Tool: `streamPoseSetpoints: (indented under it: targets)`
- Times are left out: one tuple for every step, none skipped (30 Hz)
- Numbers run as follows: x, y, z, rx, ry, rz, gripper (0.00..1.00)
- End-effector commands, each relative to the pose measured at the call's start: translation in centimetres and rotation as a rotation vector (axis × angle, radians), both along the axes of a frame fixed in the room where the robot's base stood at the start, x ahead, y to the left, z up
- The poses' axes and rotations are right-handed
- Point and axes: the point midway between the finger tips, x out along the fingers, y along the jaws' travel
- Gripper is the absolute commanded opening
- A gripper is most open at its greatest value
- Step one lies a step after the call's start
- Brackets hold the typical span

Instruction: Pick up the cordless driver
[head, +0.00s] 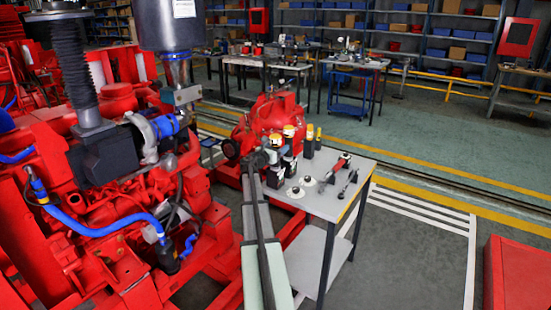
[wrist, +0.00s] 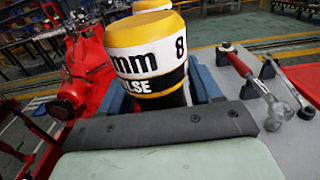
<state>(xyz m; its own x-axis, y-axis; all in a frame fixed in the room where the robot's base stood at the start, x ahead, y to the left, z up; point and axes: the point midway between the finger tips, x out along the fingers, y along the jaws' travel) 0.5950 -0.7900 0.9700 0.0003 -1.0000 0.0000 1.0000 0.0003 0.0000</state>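A cordless driver (wrist: 148,62) with a yellow top, a white band reading "mm 8" and a black band stands upright, large in the wrist view. I take it to be the driver from its markings. My gripper (wrist: 165,100) has its dark blue-grey fingers on either side of its lower part. The contact is hidden behind the gripper's front edge, so I cannot tell if they press on it. In the head view my gripper (head: 268,156) is at the left of the grey table, beside several yellow-topped tools.
The grey table (head: 330,205) also holds a red-handled hammer (head: 338,166), a dark wrench-like tool (head: 349,184) and small round black-and-white pieces (head: 295,192). A second yellow-topped tool (wrist: 152,5) stands just behind the first. The red pumpset (head: 110,200) is close on the left.

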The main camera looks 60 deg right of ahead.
Motion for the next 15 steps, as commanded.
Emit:
streamPoseSetpoints:
  targets:
    - [0.0,0.01,0.0,0.0,0.0,0.0,0.58]
    - [0.0,0.01,0.0,0.0,0.0,0.0,0.55]
    - [0.0,0.02,0.0,0.0,0.0,0.0,0.52]
    - [0.0,0.02,0.0,0.0,0.0,0.0,0.49]
    - [0.0,0.02,0.0,0.0,0.0,0.0,0.46]
    - [0.0,0.02,0.0,0.0,0.0,0.0,0.42]
    - [0.0,0.02,0.0,0.0,0.0,0.0,0.39]
    - [0.0,0.02,0.0,0.0,0.0,0.0,0.36]
    - [0.0,0.02,0.0,0.0,0.0,0.0,0.32]
    - [0.0,0.02,0.0,0.0,0.0,0.0,0.3]
    - [0.0,0.02,0.0,0.0,0.0,0.0,0.27]
    - [0.0,0.02,0.0,0.0,0.0,0.0,0.23]
    - [0.0,0.02,0.0,0.0,0.0,0.0,0.2]
    - [0.0,0.02,0.0,0.0,0.0,0.0,0.17]
    - [0.0,0.02,0.0,0.0,0.0,0.0,0.13]
